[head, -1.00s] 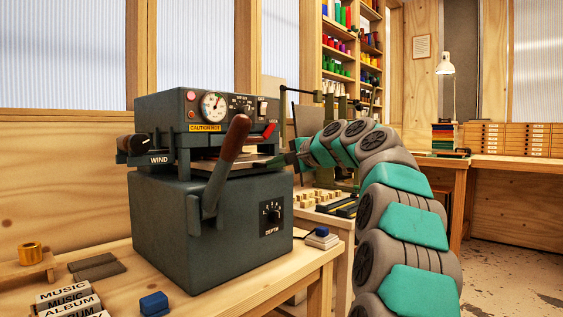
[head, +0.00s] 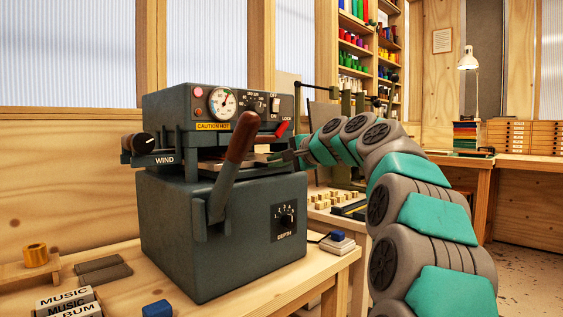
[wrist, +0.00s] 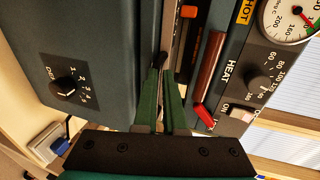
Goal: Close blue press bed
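The blue-grey press (head: 165,225) stands on the wooden bench, with a gauge panel on top and a brown-handled lever (head: 240,135) at its front. Its bed (head: 207,166) is a flat plate in the slot between the upper and lower housings. In the wrist view the slot runs upward just beyond my fingertips, with a dark knob-like part (wrist: 161,60) there. My gripper (head: 291,156) is at the right end of the slot. Its green fingers (wrist: 162,76) lie close together, with only a thin gap. Whether the tips touch the bed is unclear.
A small pad with a blue button (head: 338,237) sits right of the press. A blue block (head: 157,309), label blocks (head: 65,300) and a gold foil roll (head: 36,254) lie at the front left. A lower table with small wooden blocks (head: 340,198) stands behind my arm.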

